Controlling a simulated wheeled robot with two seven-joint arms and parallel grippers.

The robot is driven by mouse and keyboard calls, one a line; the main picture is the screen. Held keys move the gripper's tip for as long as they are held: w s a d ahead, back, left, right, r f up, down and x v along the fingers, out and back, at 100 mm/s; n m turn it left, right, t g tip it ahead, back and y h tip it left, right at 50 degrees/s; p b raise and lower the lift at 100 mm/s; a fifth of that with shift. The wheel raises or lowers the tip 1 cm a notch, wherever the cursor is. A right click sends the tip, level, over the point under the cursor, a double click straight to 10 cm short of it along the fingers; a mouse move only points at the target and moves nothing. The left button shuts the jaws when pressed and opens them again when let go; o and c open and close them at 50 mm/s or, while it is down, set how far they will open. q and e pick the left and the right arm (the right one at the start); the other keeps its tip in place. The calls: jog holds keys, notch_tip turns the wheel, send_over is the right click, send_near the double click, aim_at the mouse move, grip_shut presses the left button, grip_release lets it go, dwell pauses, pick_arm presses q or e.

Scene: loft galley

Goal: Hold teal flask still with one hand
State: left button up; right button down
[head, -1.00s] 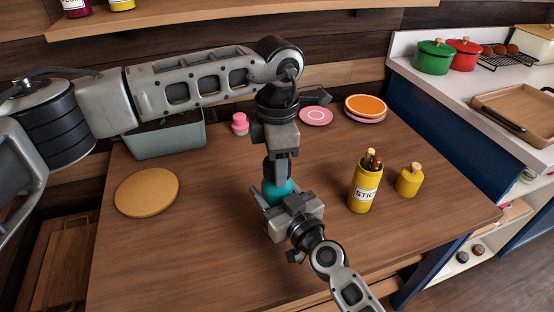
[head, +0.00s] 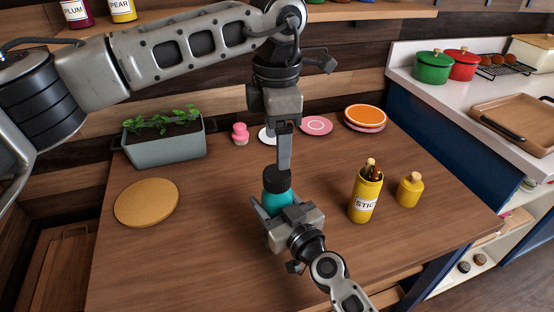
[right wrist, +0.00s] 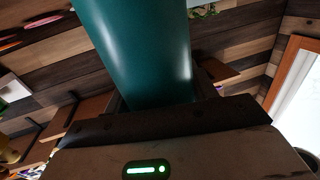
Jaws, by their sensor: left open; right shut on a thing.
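The teal flask (head: 276,200) with a black cap (head: 277,179) is upright near the middle of the wooden table. My right gripper (head: 274,208) is shut on its body, and its palm hides the lower part and base. In the right wrist view the teal flask body (right wrist: 145,50) fills the upper middle, between the fingers. My left gripper (head: 284,166) points down just above the cap and is open. Its fingers line up in the head view, so the gap between them is hidden. I see nothing held in it.
A yellow stick canister (head: 363,202) and a yellow jar (head: 409,190) stand right of the flask. A round cork mat (head: 146,203) lies left. A planter (head: 166,148), pink bottle (head: 240,134) and plates (head: 365,113) line the back. The front-left table is clear.

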pick_arm(q)
jog(key=shift+r, duration=2.1)
pick_arm(e)
jog(key=shift+c, duration=2)
grip_release()
pick_arm(q)
jog(key=shift+f+b, duration=0.7)
jog(key=shift+f, duration=0.05)
pick_arm(e)
jog(key=v, duration=1.6)
